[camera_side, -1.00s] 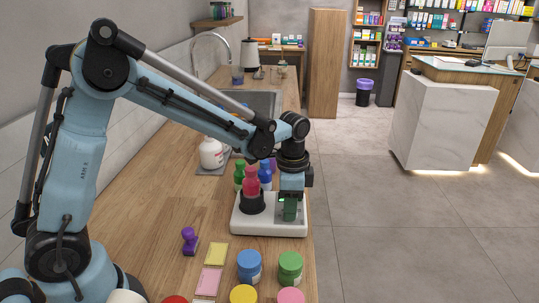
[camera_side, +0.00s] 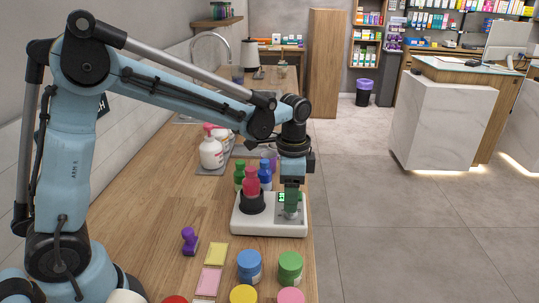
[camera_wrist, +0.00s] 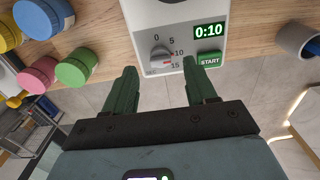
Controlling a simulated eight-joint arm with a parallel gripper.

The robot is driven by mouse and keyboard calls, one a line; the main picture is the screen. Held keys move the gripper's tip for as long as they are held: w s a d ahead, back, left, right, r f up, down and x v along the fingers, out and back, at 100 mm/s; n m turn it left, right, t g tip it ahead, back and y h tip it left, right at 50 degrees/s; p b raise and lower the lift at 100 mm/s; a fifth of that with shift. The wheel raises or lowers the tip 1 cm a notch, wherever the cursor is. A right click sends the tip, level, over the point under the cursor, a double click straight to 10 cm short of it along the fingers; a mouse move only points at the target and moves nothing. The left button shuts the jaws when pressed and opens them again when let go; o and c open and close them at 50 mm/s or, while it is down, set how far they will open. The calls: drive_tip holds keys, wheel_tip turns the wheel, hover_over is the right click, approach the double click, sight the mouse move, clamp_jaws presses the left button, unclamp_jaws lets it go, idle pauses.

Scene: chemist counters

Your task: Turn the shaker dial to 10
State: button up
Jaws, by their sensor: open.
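The shaker (camera_side: 268,227) is a white box on the wooden counter. Its grey dial (camera_wrist: 160,56) shows in the wrist view beside the marks 0, 5, 10 and 15. The dial has a red mark on its lower right edge, near 10 and 15; I cannot tell exactly which it points at. The green display (camera_wrist: 209,31) reads 0:10. My gripper (camera_wrist: 160,72) is open and empty, its green fingers apart from the dial, one toward each side. In the side view my gripper (camera_side: 291,203) hangs above the shaker's right end.
A green START button (camera_wrist: 210,59) sits right of the dial. A pink-red bottle (camera_side: 251,184) stands in the shaker's black holder, with green and blue bottles behind. Several coloured jars (camera_side: 249,266) stand in front. Open floor lies to the right.

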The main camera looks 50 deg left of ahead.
wheel_tip(320, 180, up, 9)
drive_tip(key=shift+f, duration=0.2)
idle(0.4)
drive_tip(key=s+a+f+n+t, duration=0.1)
drive_tip(key=s+a+n+t, duration=0.1)
drive_tip(key=s, duration=0.4)
drive_tip(key=s+a+f+n+t, duration=0.2)
drive_tip(key=s+n+t, duration=0.3)
drive_tip(key=s+n, duration=0.1)
drive_tip(key=shift+s+n, duration=0.35)
drive_tip(key=shift+n, duration=0.15)
drive_tip(key=shift+c, duration=0.3)
